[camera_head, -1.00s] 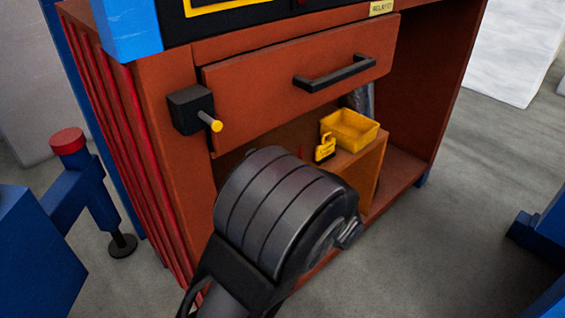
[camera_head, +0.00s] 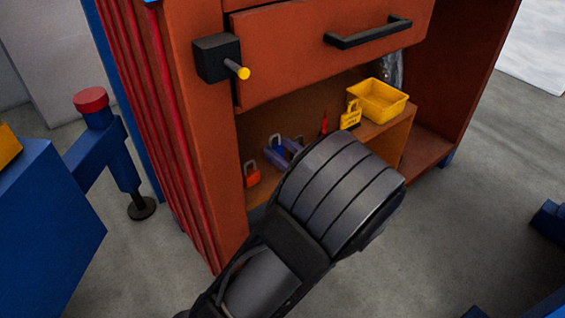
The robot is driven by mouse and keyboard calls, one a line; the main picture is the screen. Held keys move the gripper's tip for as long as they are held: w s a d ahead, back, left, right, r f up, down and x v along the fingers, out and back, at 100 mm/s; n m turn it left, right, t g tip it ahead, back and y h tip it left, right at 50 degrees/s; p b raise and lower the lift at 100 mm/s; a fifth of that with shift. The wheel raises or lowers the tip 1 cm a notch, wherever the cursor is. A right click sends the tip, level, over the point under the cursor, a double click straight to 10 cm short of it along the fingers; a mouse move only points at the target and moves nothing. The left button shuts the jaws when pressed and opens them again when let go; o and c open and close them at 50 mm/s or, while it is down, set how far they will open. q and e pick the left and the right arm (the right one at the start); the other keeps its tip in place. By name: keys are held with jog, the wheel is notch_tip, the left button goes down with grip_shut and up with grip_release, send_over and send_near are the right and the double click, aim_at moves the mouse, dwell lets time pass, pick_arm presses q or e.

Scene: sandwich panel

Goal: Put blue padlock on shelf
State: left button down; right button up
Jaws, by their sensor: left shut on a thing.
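A blue padlock (camera_head: 277,154) with a grey shackle is in the open lower compartment of the red-brown cabinet, at the shelf surface, right of a red-orange padlock (camera_head: 251,174). My left gripper (camera_head: 338,185) is at the compartment opening, seen from behind. Its dark rounded wrist hides its fingers and covers the right edge of the blue padlock area. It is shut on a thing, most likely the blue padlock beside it. Whether the padlock touches the shelf cannot be told. My right gripper is not in view.
A yellow padlock (camera_head: 350,115) and a yellow bin (camera_head: 378,100) are at the shelf's right, with a small red item (camera_head: 323,123) to their left. Above are a shut drawer with a black handle (camera_head: 368,34) and a protruding black box (camera_head: 216,58).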

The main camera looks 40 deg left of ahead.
pick_arm(q)
notch_tip(320, 180, down, 3)
jog(key=shift+r+b, duration=0.1)
jog(key=shift+b, duration=0.75)
jog(key=shift+f, duration=0.45)
jog(key=shift+f, duration=0.15)
jog(key=c, duration=0.9)
grip_release()
